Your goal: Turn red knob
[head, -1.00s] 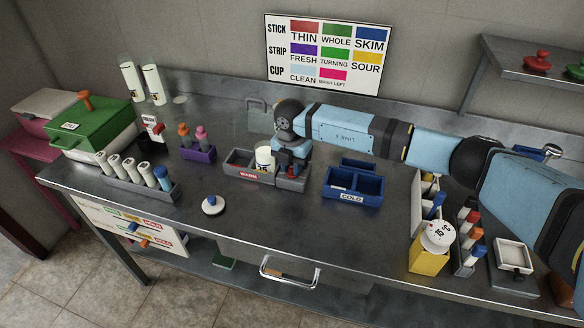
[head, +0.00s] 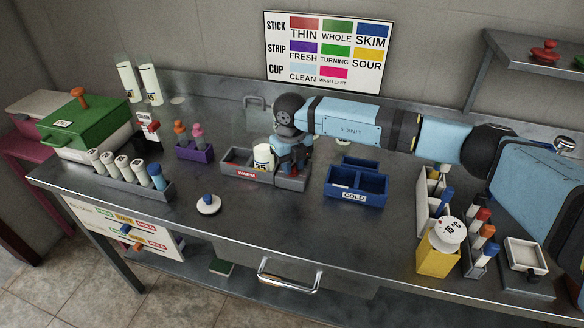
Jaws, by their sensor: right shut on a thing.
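A red knob-shaped piece (head: 544,52) sits on the wall shelf at the upper right. Another possible match is the orange-red knob (head: 137,245) on the labelled panel below the counter's left end; I cannot tell which one is meant. My right gripper (head: 288,172) points down into the right part of the grey WARM tray (head: 240,174), beside a white cup (head: 263,157). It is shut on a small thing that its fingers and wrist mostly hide. It is far from both red pieces. My left gripper is not in view.
A blue COLD tray (head: 355,187) stands right of the WARM tray. A white disc with a blue knob (head: 208,203) lies at the front. A green box (head: 90,128) and a vial rack (head: 130,178) stand left. A yellow container (head: 437,256) stands right.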

